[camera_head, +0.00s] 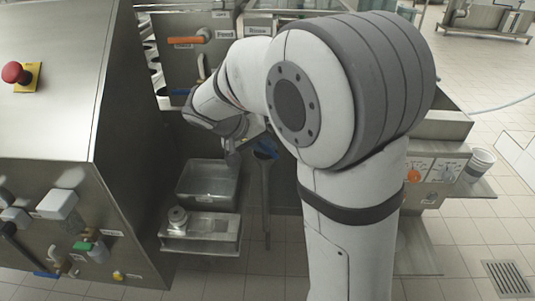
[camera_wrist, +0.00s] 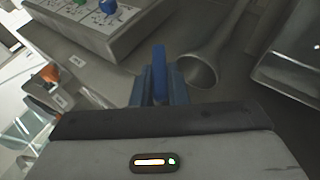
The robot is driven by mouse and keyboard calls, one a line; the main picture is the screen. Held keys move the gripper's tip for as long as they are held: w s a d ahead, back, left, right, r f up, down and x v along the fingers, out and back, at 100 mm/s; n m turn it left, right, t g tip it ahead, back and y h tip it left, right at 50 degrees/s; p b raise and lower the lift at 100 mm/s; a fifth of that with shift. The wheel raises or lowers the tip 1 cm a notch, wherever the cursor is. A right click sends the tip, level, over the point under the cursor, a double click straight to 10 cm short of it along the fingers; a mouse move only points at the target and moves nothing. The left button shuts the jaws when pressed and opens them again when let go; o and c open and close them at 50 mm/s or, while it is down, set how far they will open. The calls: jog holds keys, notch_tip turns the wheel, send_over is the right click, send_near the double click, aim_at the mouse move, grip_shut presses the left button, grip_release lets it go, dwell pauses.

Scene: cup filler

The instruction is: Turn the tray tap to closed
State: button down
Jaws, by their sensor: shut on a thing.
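In the wrist view my gripper (camera_wrist: 160,88) is shut on a blue tap handle (camera_wrist: 159,60), which stands up between the two fingertips. I take this handle to be the tray tap; its body and label are hidden by the gripper. An open metal pipe end (camera_wrist: 199,69) lies just right of the handle. In the head view a blue part (camera_head: 265,149) shows beside my arm, above a thin vertical pipe (camera_head: 265,195). My fingertips cannot be made out clearly there. A metal tray (camera_head: 180,193) sits left of the pipe.
A small metal shelf (camera_head: 172,243) with a round fitting is below the tray. A steel cabinet (camera_head: 130,150) stands close on the left. A panel with dials (camera_head: 432,168) and a cup (camera_head: 481,160) are on the right. The wrist view shows a knob box (camera_wrist: 128,30) close by.

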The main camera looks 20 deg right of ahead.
jog(key=n+h+b, duration=0.1)
jog(key=h+b, duration=0.1)
jog(key=h, duration=0.3)
jog(key=shift+s+d+g, duration=0.1)
jog(key=shift+g, duration=0.3)
jog(key=n+h, duration=0.1)
jog(key=h, duration=0.1)
jog(key=n+h, duration=0.1)
jog(key=h, duration=0.1)
jog(key=shift+d+r+h, duration=0.1)
jog(key=shift+r+h, duration=0.1)
jog(key=shift+h, duration=0.2)
jog(key=shift+b, duration=0.3)
jog(key=c, duration=1.4)
grip_release()
jog(key=shift+r, duration=0.1)
jog(key=shift+c, duration=0.2)
jog(key=a, duration=0.7)
jog(key=shift+s+a, duration=0.3)
jog(key=shift+s, duration=0.05)
